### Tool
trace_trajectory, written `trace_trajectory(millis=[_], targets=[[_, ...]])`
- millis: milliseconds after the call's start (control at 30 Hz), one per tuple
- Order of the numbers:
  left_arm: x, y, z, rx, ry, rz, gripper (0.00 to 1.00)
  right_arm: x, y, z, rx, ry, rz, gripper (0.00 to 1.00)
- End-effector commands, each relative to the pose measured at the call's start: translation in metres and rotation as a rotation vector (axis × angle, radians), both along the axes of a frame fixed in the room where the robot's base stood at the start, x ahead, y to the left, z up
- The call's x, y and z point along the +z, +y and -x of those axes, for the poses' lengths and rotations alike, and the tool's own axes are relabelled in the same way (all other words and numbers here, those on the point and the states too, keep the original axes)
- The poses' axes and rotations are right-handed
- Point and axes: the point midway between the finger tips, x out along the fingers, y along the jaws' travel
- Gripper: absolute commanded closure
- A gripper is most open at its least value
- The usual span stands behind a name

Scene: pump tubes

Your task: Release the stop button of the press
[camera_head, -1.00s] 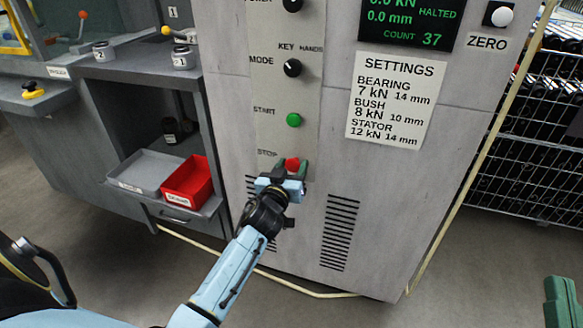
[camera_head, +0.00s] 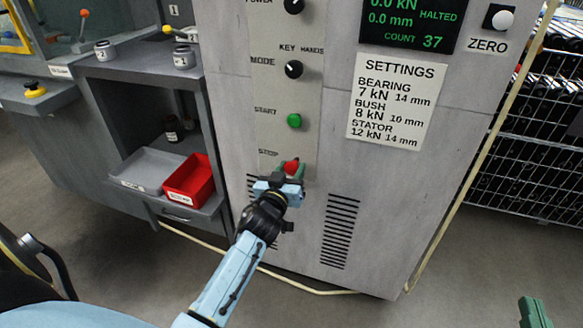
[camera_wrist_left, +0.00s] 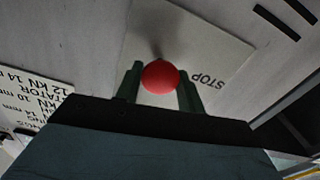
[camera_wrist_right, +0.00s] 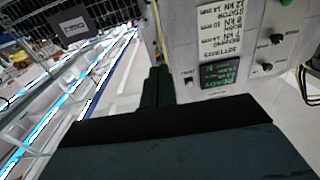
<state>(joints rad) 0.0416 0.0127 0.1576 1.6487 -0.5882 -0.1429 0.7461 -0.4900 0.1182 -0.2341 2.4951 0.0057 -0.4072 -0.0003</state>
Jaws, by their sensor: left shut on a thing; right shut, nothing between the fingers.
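The red stop button (camera_head: 291,166) is on the press front (camera_head: 385,200), beside the STOP label and below the green start button (camera_head: 294,120). My left gripper (camera_head: 287,173) is at it, shut on the button, with one green finger on each side. In the left wrist view the round red cap (camera_wrist_left: 160,77) sits between the fingertips (camera_wrist_left: 159,92). The fingers hide part of the button's sides. My right gripper (camera_head: 535,312) shows at the bottom right corner, well away from the press controls. Its green fingers (camera_wrist_right: 157,88) are shut and empty. The press display (camera_head: 410,20) reads HALTED.
Mode knob (camera_head: 293,69) and zero button (camera_head: 502,18) are on the same front. A red bin (camera_head: 188,181) and grey tray (camera_head: 150,166) stand on the shelf at left. A wire rack (camera_head: 535,130) is at right.

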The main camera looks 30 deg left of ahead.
Motion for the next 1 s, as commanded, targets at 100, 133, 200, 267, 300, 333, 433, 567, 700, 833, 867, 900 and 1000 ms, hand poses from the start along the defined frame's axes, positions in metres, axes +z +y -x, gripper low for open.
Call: trace_trajectory(millis=[100, 133, 200, 267, 300, 333, 433, 567, 700, 833, 867, 900, 1000], targets=[[-0.003, -0.001, 0.002, -0.002, 0.004, 0.001, 1.0, 0.0, 0.0, 0.0, 0.0, 0.001, 0.0, 1.0], [-0.003, -0.001, 0.002, -0.002, 0.004, 0.001, 1.0, 0.0, 0.0, 0.0, 0.0, 0.0, 0.0, 1.0], [-0.003, -0.001, 0.002, -0.002, 0.004, 0.001, 1.0, 0.0, 0.0, 0.0, 0.0, 0.0, 0.0, 1.0], [-0.003, -0.001, 0.002, -0.002, 0.005, 0.001, 0.58, 0.0, 0.0, 0.0, 0.0, -0.001, 0.0, 1.0], [-0.003, -0.001, 0.002, -0.002, 0.005, 0.001, 0.53, 0.0, 0.0, 0.0, 0.0, -0.001, 0.0, 1.0], [-0.003, -0.001, 0.002, -0.002, 0.005, 0.001, 0.49, 0.0, 0.0, 0.0, 0.0, -0.001, 0.0, 1.0], [-0.002, -0.001, 0.002, -0.002, 0.004, 0.001, 0.41, 0.0, 0.0, 0.0, 0.0, -0.002, -0.001, 1.0], [-0.002, -0.001, 0.001, -0.001, 0.003, 0.001, 0.41, 0.0, 0.0, 0.0, 0.0, -0.002, -0.001, 1.0], [-0.002, -0.001, 0.002, -0.001, 0.003, 0.001, 0.41, 0.0, 0.0, 0.0, 0.0, -0.001, 0.0, 1.0], [-0.002, -0.003, 0.009, -0.002, 0.004, 0.002, 0.41, -0.008, -0.002, 0.0, -0.004, 0.055, 0.017, 1.0], [-0.002, -0.003, 0.011, -0.001, 0.004, 0.003, 0.41, -0.012, -0.003, 0.001, -0.006, 0.078, 0.024, 1.0], [-0.002, -0.004, 0.015, -0.001, 0.004, 0.003, 0.41, -0.017, -0.004, 0.001, -0.009, 0.108, 0.033, 1.0], [-0.001, -0.007, 0.027, -0.001, 0.004, 0.003, 0.41, -0.032, -0.008, 0.005, -0.015, 0.203, 0.06, 1.0]])
